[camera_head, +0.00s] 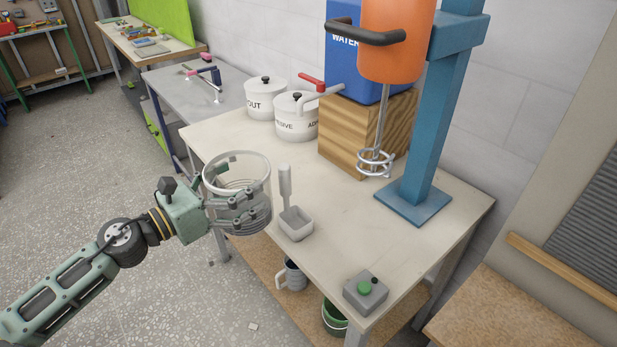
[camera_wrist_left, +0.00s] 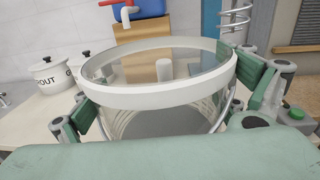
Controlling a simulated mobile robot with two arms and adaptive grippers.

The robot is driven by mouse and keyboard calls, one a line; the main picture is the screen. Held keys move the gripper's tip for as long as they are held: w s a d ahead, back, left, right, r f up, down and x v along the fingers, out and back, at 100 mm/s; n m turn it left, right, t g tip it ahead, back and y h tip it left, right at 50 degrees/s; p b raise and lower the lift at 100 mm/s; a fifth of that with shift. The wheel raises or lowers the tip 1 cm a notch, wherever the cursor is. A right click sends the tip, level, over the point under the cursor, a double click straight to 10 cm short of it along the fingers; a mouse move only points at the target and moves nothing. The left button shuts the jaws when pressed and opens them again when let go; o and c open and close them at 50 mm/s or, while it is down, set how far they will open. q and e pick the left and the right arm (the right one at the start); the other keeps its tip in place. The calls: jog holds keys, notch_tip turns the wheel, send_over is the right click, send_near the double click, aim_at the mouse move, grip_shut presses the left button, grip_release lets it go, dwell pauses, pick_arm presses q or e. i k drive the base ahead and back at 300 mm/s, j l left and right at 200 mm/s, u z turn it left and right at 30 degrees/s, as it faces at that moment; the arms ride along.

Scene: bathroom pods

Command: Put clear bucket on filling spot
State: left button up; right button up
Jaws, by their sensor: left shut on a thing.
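The clear bucket (camera_head: 237,166) is see-through with a white rim and ridged lower walls. My left gripper (camera_head: 240,208) is shut on it, with fingers around its side, and holds it upright at the left edge of the table (camera_head: 335,228). In the left wrist view the bucket's white rim (camera_wrist_left: 160,95) fills the middle, between the green finger pads. The blue water container (camera_head: 352,62) stands on a wooden block (camera_head: 350,140), with a red-handled tap (camera_head: 312,84) pointing out over the table. No marked filling spot can be made out. My right gripper is not in view.
An orange mixer (camera_head: 395,40) with a wire whisk (camera_head: 374,163) hangs on a blue stand (camera_head: 425,150). White pots (camera_head: 297,118) stand at the back. A grey scoop tray (camera_head: 295,223) and green-button box (camera_head: 365,292) sit near the front edge. The table's middle is clear.

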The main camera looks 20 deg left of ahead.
aim_at(302, 186)
jog(key=i+j+z, duration=0.2)
jog(key=j, duration=0.2)
jog(key=j+z, duration=0.15)
jog(key=j, duration=0.2)
jog(key=i+j+z, duration=0.35)
jog(key=k+j+z, duration=0.2)
jog(key=l, duration=0.1)
